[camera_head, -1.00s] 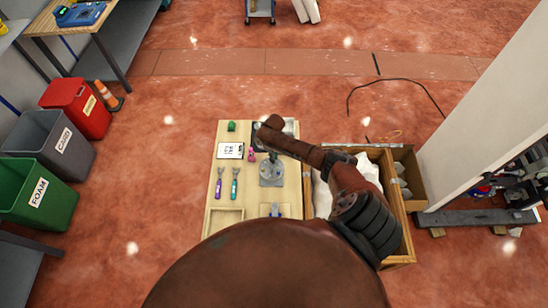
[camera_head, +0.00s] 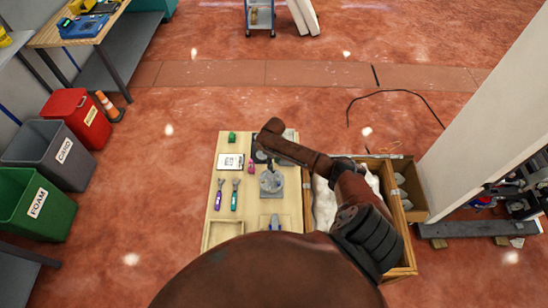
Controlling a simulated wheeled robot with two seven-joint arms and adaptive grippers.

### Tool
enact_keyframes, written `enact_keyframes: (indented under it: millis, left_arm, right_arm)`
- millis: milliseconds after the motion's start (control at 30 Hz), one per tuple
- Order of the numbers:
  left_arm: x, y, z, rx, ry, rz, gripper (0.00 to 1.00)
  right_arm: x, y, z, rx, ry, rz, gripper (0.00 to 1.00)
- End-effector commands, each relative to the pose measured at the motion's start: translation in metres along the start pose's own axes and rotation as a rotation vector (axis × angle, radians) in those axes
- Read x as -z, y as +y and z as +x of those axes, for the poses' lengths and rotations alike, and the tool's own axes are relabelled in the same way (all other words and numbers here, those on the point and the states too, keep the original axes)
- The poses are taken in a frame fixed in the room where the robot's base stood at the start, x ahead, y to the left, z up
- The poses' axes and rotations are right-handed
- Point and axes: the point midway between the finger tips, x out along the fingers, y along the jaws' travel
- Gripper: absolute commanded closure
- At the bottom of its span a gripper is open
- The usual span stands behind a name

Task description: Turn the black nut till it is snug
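A grey fixture with a round top (camera_head: 271,181) stands on the pale wooden board (camera_head: 246,146). I cannot make out a black nut on it at this size. My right arm comes in from the right and reaches over the board. My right gripper (camera_head: 260,152) shows only as a dark shape under the wrist, just beyond the grey fixture and apart from it in the picture. Its fingers are mostly hidden by the arm, so I cannot tell open from shut. My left gripper is not in view.

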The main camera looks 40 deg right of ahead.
Motion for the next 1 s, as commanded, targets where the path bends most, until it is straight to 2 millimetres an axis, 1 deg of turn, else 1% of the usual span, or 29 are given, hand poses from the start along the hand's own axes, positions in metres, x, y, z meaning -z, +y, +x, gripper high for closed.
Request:
enact_keyframes:
  millis: [33,200,300,400,533,1000]
  left_arm:
    - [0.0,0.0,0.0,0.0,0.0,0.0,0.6]
    - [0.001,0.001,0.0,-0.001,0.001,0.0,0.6]
    - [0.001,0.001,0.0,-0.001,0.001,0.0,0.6]
    - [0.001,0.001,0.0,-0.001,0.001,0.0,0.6]
    - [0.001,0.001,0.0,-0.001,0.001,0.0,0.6]
    - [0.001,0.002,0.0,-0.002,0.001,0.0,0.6]
  right_arm:
    - [0.0,0.001,-0.012,-0.002,0.002,-0.001,0.7]
    - [0.0,0.001,-0.044,-0.003,0.002,-0.001,0.7]
    - [0.0,0.0,-0.057,0.0,0.001,0.0,0.7]
    - [0.0,0.0,-0.065,0.0,0.0,0.0,0.7]
    - [-0.001,0.0,-0.069,-0.001,0.0,0.001,0.7]
    - [0.0,0.0,-0.069,0.0,0.0,0.0,0.7]
